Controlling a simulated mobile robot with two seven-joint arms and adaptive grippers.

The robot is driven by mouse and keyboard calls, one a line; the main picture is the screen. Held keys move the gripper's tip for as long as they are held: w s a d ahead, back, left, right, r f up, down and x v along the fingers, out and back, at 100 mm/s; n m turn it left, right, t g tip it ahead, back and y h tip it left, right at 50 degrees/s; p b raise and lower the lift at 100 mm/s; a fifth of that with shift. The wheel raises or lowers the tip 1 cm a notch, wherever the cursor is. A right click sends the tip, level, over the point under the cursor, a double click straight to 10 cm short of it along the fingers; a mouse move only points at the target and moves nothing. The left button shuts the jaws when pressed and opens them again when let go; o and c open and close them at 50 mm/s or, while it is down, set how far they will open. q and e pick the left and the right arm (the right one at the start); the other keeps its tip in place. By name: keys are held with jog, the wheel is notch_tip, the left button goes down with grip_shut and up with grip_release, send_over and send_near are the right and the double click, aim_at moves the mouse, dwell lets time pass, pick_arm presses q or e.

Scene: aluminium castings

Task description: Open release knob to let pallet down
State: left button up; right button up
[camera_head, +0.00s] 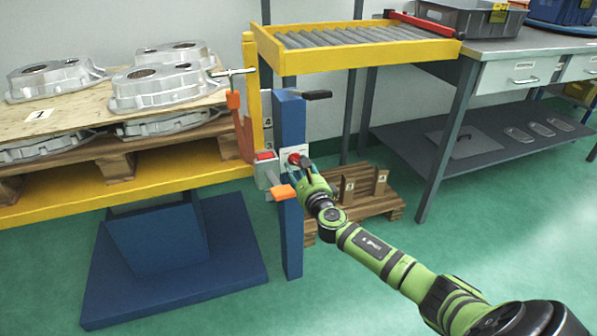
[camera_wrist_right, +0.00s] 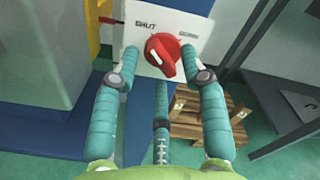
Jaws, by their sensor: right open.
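The red release knob (camera_head: 294,159) sits on a white plate on the blue post (camera_head: 291,228). In the right wrist view the red knob (camera_wrist_right: 163,54) is large, with "SHUT" lettering at its upper left. My right gripper (camera_head: 301,168) is at the plate. In the wrist view its teal fingers (camera_wrist_right: 163,78) are spread, one on each side of the knob; whether they touch it I cannot tell. The loaded wooden pallet (camera_head: 68,108) with metal castings (camera_head: 165,88) rests on the yellow lift platform (camera_head: 130,188), left of the post. My left gripper is not in view.
A black handle (camera_head: 316,95) juts from the post above. A roller conveyor (camera_head: 350,52) and workbench (camera_head: 530,42) stand behind. A small wooden pallet (camera_head: 385,203) lies on the floor.

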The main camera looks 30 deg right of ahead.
grip_shut()
